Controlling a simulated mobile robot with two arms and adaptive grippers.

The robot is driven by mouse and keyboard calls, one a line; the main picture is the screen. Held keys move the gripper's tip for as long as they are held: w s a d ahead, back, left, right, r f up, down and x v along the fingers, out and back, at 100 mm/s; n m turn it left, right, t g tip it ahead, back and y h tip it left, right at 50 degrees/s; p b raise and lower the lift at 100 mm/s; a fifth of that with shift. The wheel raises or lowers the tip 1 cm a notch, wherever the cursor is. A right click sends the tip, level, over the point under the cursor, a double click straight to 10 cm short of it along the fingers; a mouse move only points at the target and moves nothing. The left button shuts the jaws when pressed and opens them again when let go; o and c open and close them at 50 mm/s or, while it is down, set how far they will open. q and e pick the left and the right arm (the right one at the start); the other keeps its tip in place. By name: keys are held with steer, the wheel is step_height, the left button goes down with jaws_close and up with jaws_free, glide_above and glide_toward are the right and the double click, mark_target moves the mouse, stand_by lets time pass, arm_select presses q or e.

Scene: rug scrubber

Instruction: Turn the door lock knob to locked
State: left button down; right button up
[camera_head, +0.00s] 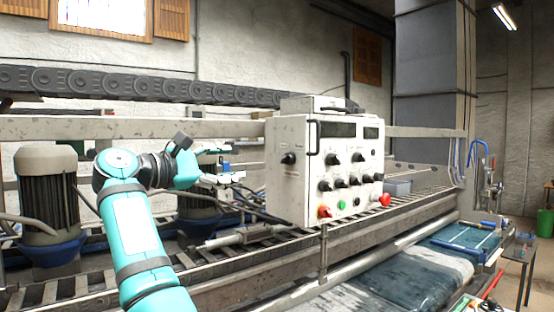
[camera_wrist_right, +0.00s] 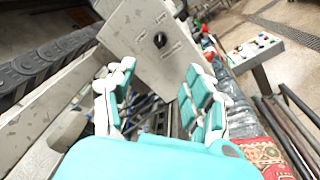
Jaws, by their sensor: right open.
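A white control box (camera_head: 288,190) stands on the machine's rail in the middle of the head view. A black knob (camera_head: 288,158) sits on its left side face. The same knob (camera_wrist_right: 160,40) shows in the right wrist view, ahead of and between the fingers; which way it is turned is too small to tell. My right gripper (camera_head: 238,180) is left of that face and a little lower than the knob, apart from it. In the right wrist view my right gripper (camera_wrist_right: 157,72) is open, with nothing between its fingers. My left gripper is not in view.
The box front carries several black knobs (camera_head: 358,158), a green button (camera_head: 341,205), and red knobs (camera_head: 384,199). A grey motor (camera_head: 47,190) stands at left. The slatted rail (camera_head: 205,262) runs below the arm. Open air separates gripper and box.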

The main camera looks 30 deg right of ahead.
mark_target(283, 160)
steer(key=p+x, duration=0.6)
steer(key=x, duration=1.1)
steer(key=shift+d, duration=0.15)
steer(key=shift+f, duration=0.1)
jaws_close()
